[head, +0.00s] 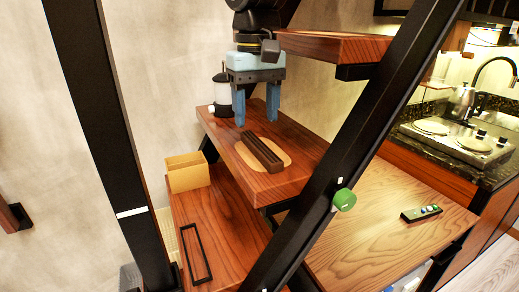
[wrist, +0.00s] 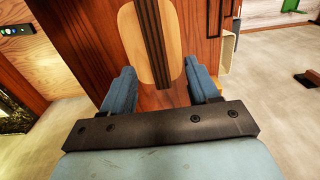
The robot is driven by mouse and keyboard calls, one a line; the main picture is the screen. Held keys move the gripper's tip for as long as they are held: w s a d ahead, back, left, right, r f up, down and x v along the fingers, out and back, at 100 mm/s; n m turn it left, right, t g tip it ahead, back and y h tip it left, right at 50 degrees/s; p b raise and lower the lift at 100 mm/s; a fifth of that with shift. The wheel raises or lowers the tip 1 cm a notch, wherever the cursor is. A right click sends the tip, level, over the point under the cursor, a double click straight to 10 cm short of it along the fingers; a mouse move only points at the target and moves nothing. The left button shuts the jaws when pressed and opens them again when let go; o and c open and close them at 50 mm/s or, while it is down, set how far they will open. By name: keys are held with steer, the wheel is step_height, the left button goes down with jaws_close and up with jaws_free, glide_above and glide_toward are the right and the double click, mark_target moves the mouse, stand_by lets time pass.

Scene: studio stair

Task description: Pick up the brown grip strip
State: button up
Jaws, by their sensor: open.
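The brown grip strip (head: 258,154) is a dark, ridged bar lying on a light oval board (head: 282,148) on a wooden stair tread (head: 290,181). In the wrist view the strip (wrist: 154,42) runs up the middle of the oval board (wrist: 178,40). My gripper (head: 256,121) is open and empty, with blue fingers pointing down, above the tread near the strip. In the wrist view the fingers (wrist: 161,90) are spread wide, with the strip's near end lying between and beyond them. The strip's far end is cut off by the top of the wrist view.
A dark and white cylinder (head: 222,92) stands behind my gripper on the same tread. A higher tread (head: 330,47) juts out at the right. A black diagonal beam (head: 350,150) with a green knob (head: 344,200) crosses in front. A tan box (head: 188,172) and black frame (head: 196,253) sit lower left.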

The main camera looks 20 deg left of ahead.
mark_target(260, 145)
steer(key=shift+w+d+f, duration=0.1)
steer(key=shift+d+f, duration=0.05)
steer(key=shift+f, duration=1.55)
steer(key=shift+d+f, duration=0.15)
steer(key=shift+f, duration=1.5)
steer(key=shift+c, duration=0.4)
jaws_close()
